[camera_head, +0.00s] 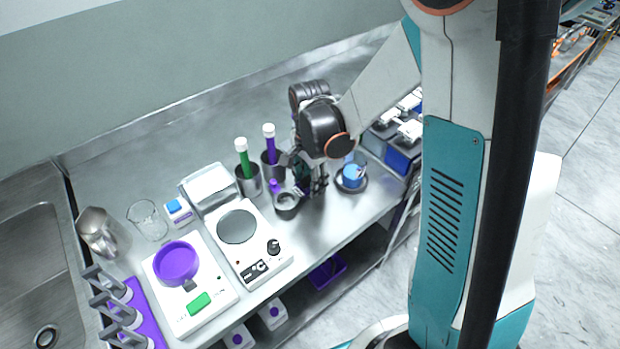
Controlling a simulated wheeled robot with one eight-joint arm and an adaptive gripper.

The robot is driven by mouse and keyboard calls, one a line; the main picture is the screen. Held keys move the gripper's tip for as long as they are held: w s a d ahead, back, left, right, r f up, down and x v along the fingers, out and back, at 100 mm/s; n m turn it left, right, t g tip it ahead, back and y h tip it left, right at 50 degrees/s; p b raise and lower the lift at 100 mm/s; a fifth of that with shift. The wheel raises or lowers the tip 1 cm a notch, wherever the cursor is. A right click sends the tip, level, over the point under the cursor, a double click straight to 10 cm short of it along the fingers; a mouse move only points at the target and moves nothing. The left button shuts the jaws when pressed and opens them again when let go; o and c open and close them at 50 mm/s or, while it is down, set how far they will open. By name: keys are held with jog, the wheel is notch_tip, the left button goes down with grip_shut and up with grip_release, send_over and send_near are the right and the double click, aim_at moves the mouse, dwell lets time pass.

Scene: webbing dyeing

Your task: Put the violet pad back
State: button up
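My gripper (314,190) points down over the steel counter, between a small dark metal cup (287,207) and a round dish holding a blue piece. A small violet piece (276,186) shows at the cup's back left edge. A sliver of violet also shows beside my gripper's fingers; I cannot tell whether it is held. The fingers are small and partly covered by the wrist, so their opening is unclear. I cannot make out for sure which violet thing is the pad.
A violet bowl (176,261) sits on a white scale (203,315). Beside it is a hotplate (262,262). Steel cups hold a green tube (242,160) and a violet tube (270,148). The blue piece (352,178) is right of my gripper. A violet tray (327,272) lies below.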

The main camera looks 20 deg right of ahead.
jog(key=shift+r, duration=0.1)
notch_tip(320, 180, up, 12)
jog(key=p, duration=0.5)
jog(key=s+r+n+t, duration=0.7)
jog(key=s+r+n, duration=0.4)
jog(key=s+n, duration=0.3)
jog(key=shift+s+a+r, duration=0.15)
jog(key=shift+s+a, duration=0.05)
jog(key=shift+s, duration=0.3)
dwell(0.7)
